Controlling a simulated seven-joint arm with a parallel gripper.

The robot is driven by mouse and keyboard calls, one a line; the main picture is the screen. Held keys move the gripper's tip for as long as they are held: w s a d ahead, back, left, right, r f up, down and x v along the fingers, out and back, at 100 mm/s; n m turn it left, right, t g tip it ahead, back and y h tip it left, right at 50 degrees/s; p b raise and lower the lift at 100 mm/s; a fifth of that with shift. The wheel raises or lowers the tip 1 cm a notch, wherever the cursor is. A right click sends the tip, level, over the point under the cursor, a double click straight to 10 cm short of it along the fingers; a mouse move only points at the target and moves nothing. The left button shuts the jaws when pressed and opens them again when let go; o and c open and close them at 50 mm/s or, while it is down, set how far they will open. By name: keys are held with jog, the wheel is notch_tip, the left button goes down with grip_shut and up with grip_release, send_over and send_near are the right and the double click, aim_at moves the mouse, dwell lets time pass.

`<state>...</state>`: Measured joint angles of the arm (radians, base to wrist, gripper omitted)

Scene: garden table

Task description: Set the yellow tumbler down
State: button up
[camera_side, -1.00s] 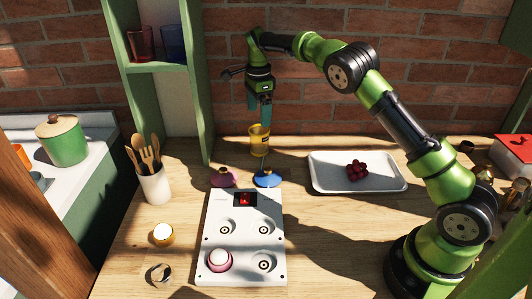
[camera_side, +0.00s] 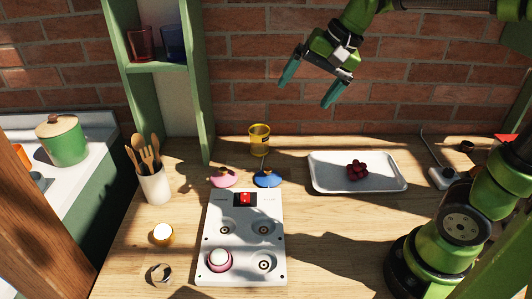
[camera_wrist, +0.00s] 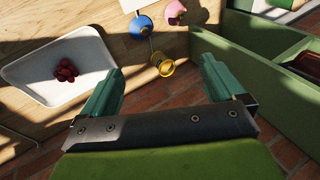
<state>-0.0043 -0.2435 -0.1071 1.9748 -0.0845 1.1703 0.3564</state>
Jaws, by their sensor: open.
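The yellow tumbler (camera_side: 259,140) stands upright near the back edge of the wooden table, behind the blue disc-like piece. It also shows in the wrist view (camera_wrist: 163,66), beyond the gap between my fingers. My gripper (camera_side: 306,92) is open and empty, above and to the right of the tumbler, clear of it. Its two teal fingers are spread wide in the wrist view (camera_wrist: 162,72).
A blue piece (camera_side: 268,179) and a pink piece (camera_side: 224,178) lie in front of the tumbler. A white tray (camera_side: 325,181) with red berries (camera_side: 357,170) is to the right. A white panel (camera_side: 243,247) lies in front. A green shelf (camera_side: 200,90) stands at left.

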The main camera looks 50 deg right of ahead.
jog(key=s+a+f+n+t, duration=0.2)
jog(key=s+f+n, duration=0.3)
jog(key=s, duration=0.6)
jog(key=shift+a+n, duration=0.5)
jog(key=shift+a, duration=0.05)
jog(key=shift+r, duration=0.1)
